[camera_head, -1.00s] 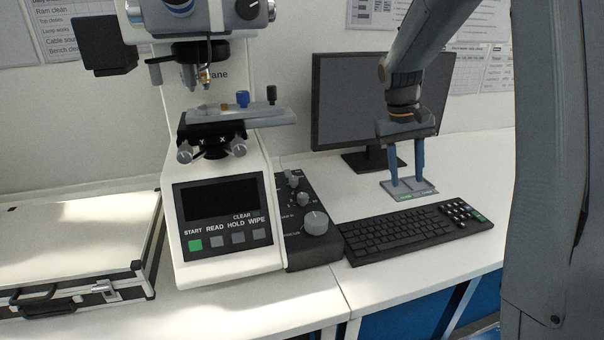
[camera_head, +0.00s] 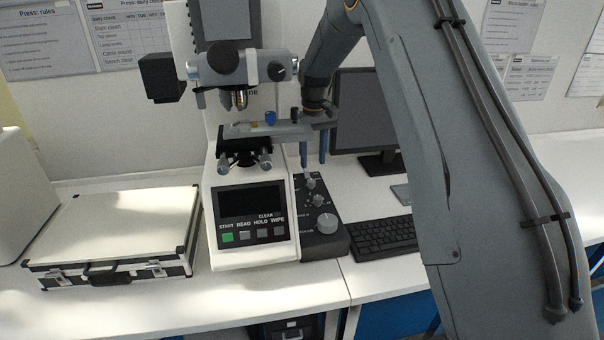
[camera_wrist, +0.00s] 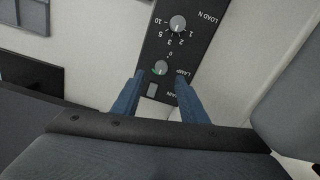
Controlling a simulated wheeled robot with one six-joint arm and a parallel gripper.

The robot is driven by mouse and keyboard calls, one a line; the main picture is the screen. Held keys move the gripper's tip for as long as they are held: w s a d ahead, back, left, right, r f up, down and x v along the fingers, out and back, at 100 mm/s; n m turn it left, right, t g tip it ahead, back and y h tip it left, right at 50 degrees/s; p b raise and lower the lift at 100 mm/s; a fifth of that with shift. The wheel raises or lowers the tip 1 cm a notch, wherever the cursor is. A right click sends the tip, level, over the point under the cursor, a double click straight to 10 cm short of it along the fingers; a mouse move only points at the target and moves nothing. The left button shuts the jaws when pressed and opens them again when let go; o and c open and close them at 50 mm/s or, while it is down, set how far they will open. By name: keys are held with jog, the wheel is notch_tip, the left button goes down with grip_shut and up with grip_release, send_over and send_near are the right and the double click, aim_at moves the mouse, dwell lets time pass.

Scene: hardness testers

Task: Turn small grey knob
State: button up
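The black control box (camera_head: 335,240) right of the hardness tester carries several grey knobs. The small grey knob (camera_head: 311,183) is at the rear, with a mid-sized knob (camera_head: 318,200) and a large knob (camera_head: 326,222) in front. My gripper (camera_head: 313,165) points down above the box's rear end. Its blue fingers are open and empty; in the wrist view (camera_wrist: 160,76) they flank the small knob, apparently still above it.
The white tester (camera_head: 208,235) with its stage (camera_head: 250,129) stands close left of my gripper. A monitor (camera_head: 370,115) and keyboard (camera_head: 385,238) are to the right. A silver case (camera_head: 120,225) lies left. A grey switch (camera_wrist: 152,90) sits near the small knob.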

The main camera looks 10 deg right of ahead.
aim_at(312, 180)
jog(key=shift+a+f, duration=0.15)
jog(key=shift+f, duration=0.2)
jog(key=shift+f+p, duration=1.25)
jog(key=shift+f, duration=2.25)
grip_shut()
